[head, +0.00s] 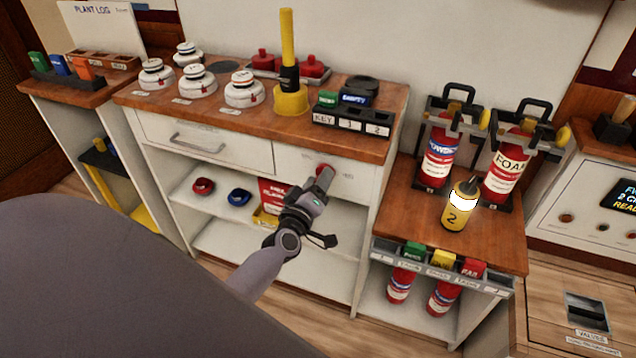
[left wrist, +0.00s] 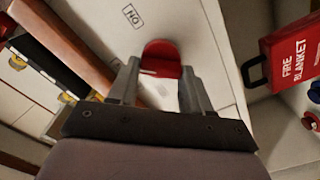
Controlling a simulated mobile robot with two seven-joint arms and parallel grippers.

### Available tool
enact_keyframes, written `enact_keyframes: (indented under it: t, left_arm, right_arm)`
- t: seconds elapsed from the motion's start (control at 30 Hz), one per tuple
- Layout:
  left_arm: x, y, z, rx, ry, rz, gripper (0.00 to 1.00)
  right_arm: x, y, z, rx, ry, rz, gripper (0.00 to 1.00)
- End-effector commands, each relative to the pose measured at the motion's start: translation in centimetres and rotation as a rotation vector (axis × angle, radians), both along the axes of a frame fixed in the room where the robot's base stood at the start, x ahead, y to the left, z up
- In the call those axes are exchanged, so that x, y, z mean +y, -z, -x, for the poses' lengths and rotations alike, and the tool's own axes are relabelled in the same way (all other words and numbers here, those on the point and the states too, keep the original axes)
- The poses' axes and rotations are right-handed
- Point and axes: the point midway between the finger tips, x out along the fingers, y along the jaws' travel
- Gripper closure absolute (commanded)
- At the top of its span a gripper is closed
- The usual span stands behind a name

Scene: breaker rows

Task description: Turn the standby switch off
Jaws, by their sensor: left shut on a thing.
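The standby switch, a red knob (head: 324,169), sits on the white front of the middle cabinet, below its wooden top. My left gripper (head: 322,179) reaches it from the front. In the left wrist view the red knob (left wrist: 161,57) lies between the two grey fingers of the left gripper (left wrist: 158,82), which is shut on it. A small label (left wrist: 132,15) near the knob seems to read ON upside down. The fingers hide part of the knob, and its exact setting is hard to tell. My right gripper is not in view.
A drawer handle (head: 197,144) is left of the switch. The open shelf below holds a red fire blanket box (head: 272,194), also in the left wrist view (left wrist: 291,62). A yellow bottle (head: 459,212) and fire extinguishers (head: 441,150) stand on the cabinet to the right.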

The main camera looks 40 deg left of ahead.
Motion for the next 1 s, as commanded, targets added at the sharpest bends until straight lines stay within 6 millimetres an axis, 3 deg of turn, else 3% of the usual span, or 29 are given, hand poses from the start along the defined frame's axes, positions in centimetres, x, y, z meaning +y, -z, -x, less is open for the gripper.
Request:
enact_keyframes:
  t: [0.6, 1.0]
  left_arm:
    - [0.08, 0.4, 0.07, -0.127, 0.0, 0.536, 0.81]
    - [0.1, 0.41, 0.07, -0.169, -0.001, 0.713, 0.81]
  right_arm:
    - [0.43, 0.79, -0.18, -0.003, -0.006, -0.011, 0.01]
    - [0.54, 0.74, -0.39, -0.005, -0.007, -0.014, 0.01]
